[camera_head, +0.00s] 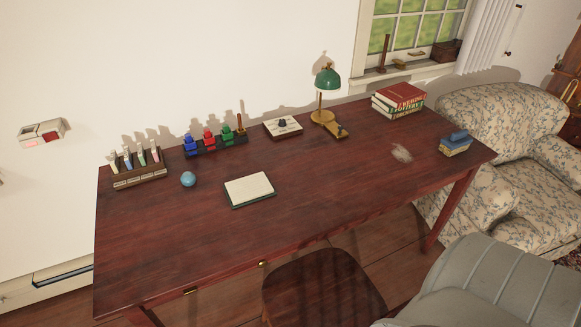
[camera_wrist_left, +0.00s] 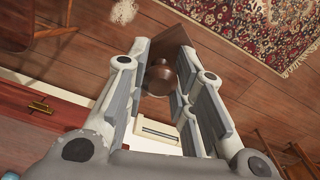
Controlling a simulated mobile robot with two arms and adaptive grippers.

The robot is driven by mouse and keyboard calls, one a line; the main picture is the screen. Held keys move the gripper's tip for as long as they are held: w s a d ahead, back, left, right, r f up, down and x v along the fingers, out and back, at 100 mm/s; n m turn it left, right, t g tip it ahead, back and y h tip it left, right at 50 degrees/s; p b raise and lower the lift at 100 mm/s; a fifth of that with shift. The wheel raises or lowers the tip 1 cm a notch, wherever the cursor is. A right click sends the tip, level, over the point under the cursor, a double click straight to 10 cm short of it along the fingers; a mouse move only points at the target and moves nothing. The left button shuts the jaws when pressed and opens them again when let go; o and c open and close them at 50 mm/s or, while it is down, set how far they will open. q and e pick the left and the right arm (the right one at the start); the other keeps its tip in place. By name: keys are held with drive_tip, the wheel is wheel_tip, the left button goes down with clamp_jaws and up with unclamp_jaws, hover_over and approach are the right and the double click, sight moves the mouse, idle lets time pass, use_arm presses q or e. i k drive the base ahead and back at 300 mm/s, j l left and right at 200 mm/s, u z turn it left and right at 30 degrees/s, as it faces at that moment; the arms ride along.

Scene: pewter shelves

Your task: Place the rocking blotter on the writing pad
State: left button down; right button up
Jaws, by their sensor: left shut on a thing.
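The writing pad (camera_head: 249,189), a cream sheet on a dark green base, lies flat on the front middle of the dark red desk in the head view. Its top is bare. In the left wrist view my left gripper (camera_wrist_left: 162,64) is shut on a dark brown wooden piece with a round knob, which looks like the rocking blotter (camera_wrist_left: 160,76). Its far end reaches beyond the fingertips, above the wooden floor, and the fingers hide part of it. Neither gripper shows in the head view.
On the desk (camera_head: 330,195), a blue ball (camera_head: 188,179) sits left of the pad. A rack of coloured bottles (camera_head: 213,141), a green lamp (camera_head: 326,80) and books (camera_head: 398,98) line the back. A chair (camera_head: 322,288) stands in front.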

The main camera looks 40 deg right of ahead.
sight(249, 186)
drive_tip(key=i+j+z, duration=0.1)
drive_tip(key=z, duration=0.4)
drive_tip(key=i+j+z, duration=0.1)
drive_tip(key=z, duration=0.35)
drive_tip(key=j+z, duration=0.3)
drive_tip(key=z, duration=0.2)
